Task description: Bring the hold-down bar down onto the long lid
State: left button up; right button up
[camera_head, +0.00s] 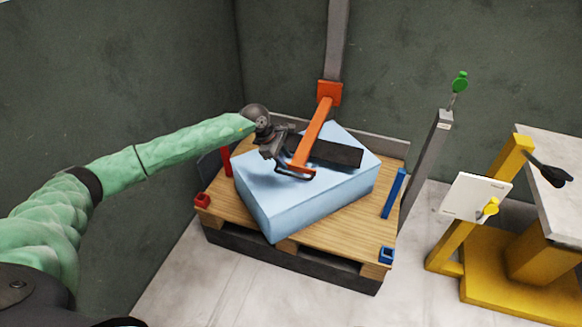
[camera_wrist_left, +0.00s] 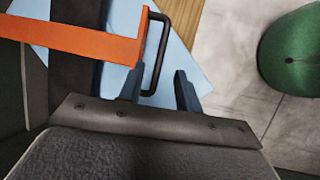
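The orange hold-down bar (camera_head: 313,137) reaches from an orange collar (camera_head: 329,93) on a grey post out over a light blue block (camera_head: 300,205). A black loop handle (camera_head: 296,175) is at its near end. A long dark plate (camera_head: 335,152), taken as the long lid, lies on the block, and the bar crosses over its left part. I cannot tell whether they touch. My left gripper (camera_head: 284,160) is at the handle. In the left wrist view its fingers (camera_wrist_left: 158,90) are apart, with the handle (camera_wrist_left: 160,50) between them. My right gripper is not in view.
The block sits askew on a wooden-topped pallet (camera_head: 325,237) with red (camera_head: 202,201) and blue (camera_head: 387,255) corner pieces. A grey post with a green knob (camera_head: 460,82) stands to the right. A yellow stand (camera_head: 480,265) with a white panel is further right.

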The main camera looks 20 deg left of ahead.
aim_at(294, 175)
pick_arm(q)
jog(key=x, duration=0.4)
jog(key=p+x, duration=0.1)
jog(key=x, duration=0.1)
jog(key=shift+a+f, duration=0.2)
jog(key=shift+a, duration=0.1)
jog(key=shift+d+f, duration=0.25)
jog(key=shift+f, duration=0.4)
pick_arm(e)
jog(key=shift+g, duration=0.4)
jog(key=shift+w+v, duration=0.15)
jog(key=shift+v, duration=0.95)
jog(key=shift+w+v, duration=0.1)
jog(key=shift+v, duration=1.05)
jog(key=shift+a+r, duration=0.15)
pick_arm(q)
grip_shut()
